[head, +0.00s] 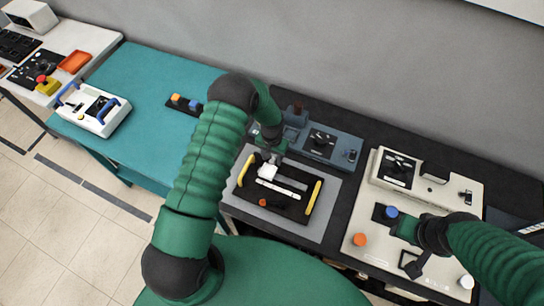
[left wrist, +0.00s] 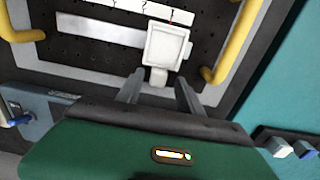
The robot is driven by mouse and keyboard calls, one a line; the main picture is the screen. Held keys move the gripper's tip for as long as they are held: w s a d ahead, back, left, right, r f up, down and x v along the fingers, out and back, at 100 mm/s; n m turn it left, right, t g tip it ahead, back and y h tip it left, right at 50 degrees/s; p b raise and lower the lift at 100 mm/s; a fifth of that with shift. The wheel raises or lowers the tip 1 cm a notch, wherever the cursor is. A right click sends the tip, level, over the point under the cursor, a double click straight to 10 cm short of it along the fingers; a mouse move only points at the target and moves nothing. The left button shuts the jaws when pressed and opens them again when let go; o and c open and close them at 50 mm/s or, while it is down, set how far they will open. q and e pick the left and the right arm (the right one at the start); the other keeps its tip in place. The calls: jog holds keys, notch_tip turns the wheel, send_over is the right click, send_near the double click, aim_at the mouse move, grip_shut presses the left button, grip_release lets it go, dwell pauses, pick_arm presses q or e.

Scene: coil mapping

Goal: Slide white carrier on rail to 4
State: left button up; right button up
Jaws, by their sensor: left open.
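The white carrier (head: 267,171) sits at the left part of the rail (head: 291,182) on a black panel in the head view. In the left wrist view the square carrier (left wrist: 167,45) stands beside the mark 1 of a white number strip (left wrist: 128,8), with 2 and 3 farther left; 4 is not visible there. A small tab (left wrist: 158,76) sticks out from the carrier. My left gripper (left wrist: 161,84) is open, its fingers on either side of the tab, with gaps. My left gripper (head: 269,146) is just behind the carrier in the head view. My right gripper (head: 405,228) is near a blue knob; its fingers are unclear.
Yellow handles (head: 314,197) flank the panel. A blue-grey unit (head: 322,143) stands behind it. A beige board (head: 372,250) with a blue knob (head: 391,211) and orange knob (head: 360,240) lies to the right. The teal table (head: 145,75) has clear room.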

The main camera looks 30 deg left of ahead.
pick_arm(q)
jog(key=shift+w+d, duration=0.1)
jog(key=shift+d, duration=0.15)
jog(key=c, duration=0.7)
grip_shut()
dwell(0.3)
